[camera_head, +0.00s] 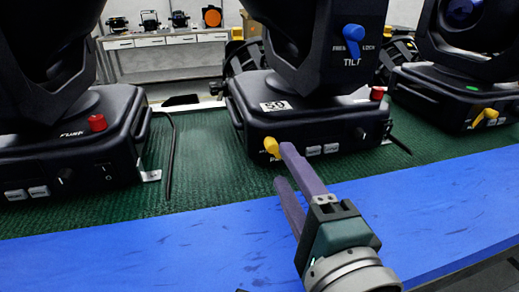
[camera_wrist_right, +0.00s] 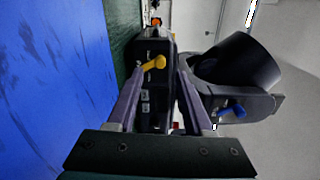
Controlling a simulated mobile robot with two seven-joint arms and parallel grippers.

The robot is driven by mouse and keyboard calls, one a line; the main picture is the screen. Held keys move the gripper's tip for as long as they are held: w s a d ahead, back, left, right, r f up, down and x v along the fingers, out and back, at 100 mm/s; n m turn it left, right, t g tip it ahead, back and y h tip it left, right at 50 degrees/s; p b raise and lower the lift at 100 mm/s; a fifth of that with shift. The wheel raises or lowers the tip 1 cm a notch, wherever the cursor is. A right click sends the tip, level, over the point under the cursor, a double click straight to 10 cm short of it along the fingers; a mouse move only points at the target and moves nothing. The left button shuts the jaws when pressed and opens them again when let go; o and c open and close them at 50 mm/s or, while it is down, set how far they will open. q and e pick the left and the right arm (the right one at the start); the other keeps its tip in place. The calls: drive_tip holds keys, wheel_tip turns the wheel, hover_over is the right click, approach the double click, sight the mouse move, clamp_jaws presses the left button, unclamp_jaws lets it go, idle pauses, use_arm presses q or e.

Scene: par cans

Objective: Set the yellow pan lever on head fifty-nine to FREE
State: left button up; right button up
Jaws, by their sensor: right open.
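Head fifty-nine (camera_head: 300,125) stands in the middle of the head view, with a "59" label on its base. Its yellow pan lever (camera_head: 271,147) sticks out low on the base's front left. My right gripper (camera_head: 281,166) is open, with its purple fingertips close to the lever. In the right wrist view the yellow lever (camera_wrist_right: 154,64) appears between the two open fingers (camera_wrist_right: 161,75), apart from both as far as I can see. The pan lever's markings are too small or hidden to read. My left gripper is not in view.
A blue tilt lever (camera_head: 353,33) with FREE and LOCK marks is on the head's yoke; it also shows in the wrist view (camera_wrist_right: 232,110). Other heads stand left (camera_head: 65,150) and right (camera_head: 455,95), the right one with its own yellow lever (camera_head: 486,116). The blue front strip (camera_head: 150,255) is clear.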

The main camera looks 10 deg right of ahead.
drive_tip(key=s, duration=0.6)
drive_tip(key=shift+d, duration=0.1)
drive_tip(key=shift+r, duration=0.1)
